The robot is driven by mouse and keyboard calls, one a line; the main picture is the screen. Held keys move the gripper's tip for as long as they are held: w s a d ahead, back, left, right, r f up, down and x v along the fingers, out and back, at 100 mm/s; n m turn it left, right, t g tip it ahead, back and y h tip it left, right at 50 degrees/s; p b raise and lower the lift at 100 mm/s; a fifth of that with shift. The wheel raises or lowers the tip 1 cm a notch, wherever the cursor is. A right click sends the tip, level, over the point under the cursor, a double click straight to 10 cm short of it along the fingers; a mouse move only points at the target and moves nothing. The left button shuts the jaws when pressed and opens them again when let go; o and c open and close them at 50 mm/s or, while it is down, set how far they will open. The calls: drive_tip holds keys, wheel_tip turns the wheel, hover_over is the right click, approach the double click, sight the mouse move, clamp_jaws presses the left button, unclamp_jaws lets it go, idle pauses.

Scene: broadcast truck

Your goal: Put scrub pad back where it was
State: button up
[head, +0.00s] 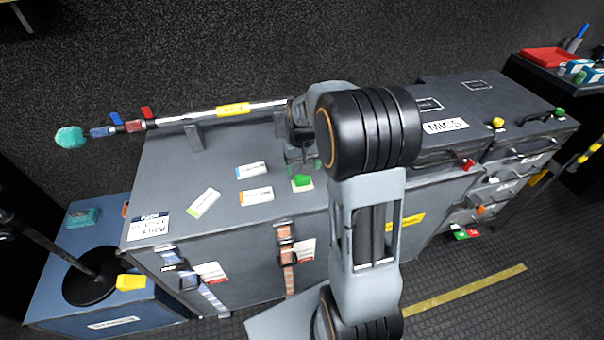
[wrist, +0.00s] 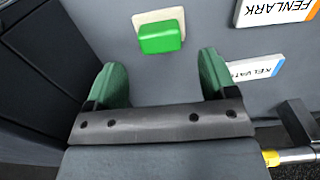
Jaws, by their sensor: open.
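A small bright green block, apparently the scrub pad (head: 302,180), lies on a cream square (wrist: 147,17) on top of the grey case (head: 165,165). The green block also shows in the wrist view (wrist: 160,38), beyond the fingertips. My gripper (wrist: 158,75) is open with nothing between its green fingers. It hangs above the case, close to the block and apart from it. In the head view my gripper (head: 301,160) is partly hidden by my arm.
White battery-like packs (head: 252,169) lie left of the block. A boom pole (head: 205,115) rests along the case's back edge. A blue case (head: 52,300) at lower left carries a teal pad (head: 82,216) and a yellow block (head: 130,282). A MICS case (head: 480,105) stands right.

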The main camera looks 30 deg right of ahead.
sight(302, 177)
drive_tip(key=s+a+r+t, duration=0.1)
drive_tip(key=s+a+r, duration=0.45)
drive_tip(key=r, duration=0.35)
drive_tip(key=s+a+f+n+t, duration=0.1)
drive_tip(key=s+a, duration=0.3)
drive_tip(key=s, duration=0.6)
drive_tip(key=shift+s+f+n+t, duration=0.15)
drive_tip(key=shift+s+n+t, duration=0.1)
drive_tip(key=shift+n+t, duration=0.3)
drive_tip(key=shift+p, duration=0.3)
wheel_tip(302, 177, up, 9)
drive_tip(key=p, duration=0.7)
drive_tip(key=shift+s+a, duration=0.15)
